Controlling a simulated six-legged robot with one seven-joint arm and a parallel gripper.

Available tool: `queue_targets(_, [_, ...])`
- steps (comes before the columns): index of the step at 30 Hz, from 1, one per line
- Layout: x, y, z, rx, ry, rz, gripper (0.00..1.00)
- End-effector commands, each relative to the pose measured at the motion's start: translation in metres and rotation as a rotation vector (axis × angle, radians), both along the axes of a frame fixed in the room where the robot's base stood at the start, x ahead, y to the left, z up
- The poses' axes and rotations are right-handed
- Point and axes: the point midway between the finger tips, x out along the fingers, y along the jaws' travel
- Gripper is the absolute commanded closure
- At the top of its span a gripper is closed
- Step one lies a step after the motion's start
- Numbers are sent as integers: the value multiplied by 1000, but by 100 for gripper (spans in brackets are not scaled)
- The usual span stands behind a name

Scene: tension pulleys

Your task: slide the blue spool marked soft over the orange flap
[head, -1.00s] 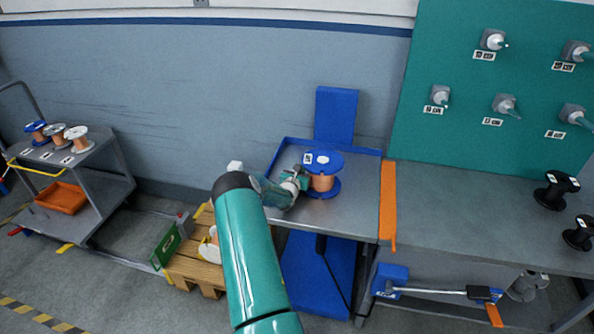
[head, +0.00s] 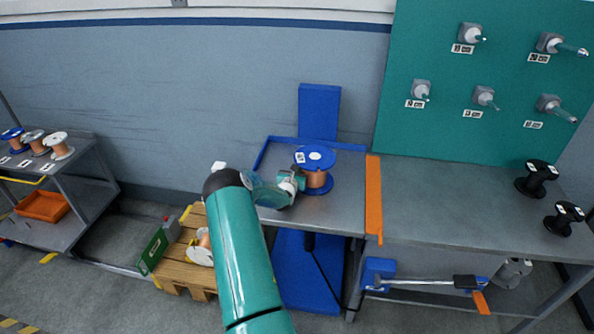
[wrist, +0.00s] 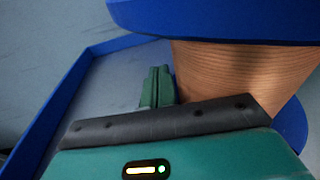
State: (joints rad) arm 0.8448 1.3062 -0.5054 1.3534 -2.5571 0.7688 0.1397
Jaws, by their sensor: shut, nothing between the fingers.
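The blue spool (head: 316,160), wound with copper wire, stands upright on the left metal tabletop, with a small white label on its top flange. The label's writing is too small to read. The orange flap (head: 373,197) is a strip between this tabletop and the grey bench, to the right of the spool. My gripper (head: 297,183) is at the left side of the spool, low beside its copper winding. In the wrist view, the shut green fingers (wrist: 158,88) are just left of the copper winding (wrist: 240,75), under the blue top flange. Whether they touch it is unclear.
A blue rim (head: 270,145) edges the tabletop at the back and left. The grey bench (head: 450,205) right of the flap is clear except for two black spools (head: 536,179) at its right. A pegboard (head: 485,80) stands behind. A pallet (head: 190,255) is on the floor.

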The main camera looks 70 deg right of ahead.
Motion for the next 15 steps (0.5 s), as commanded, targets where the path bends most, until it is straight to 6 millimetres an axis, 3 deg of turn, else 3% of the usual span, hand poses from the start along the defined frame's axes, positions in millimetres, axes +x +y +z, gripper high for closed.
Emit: queue_targets(15, [-41,3,-1,2,5,-6,100])
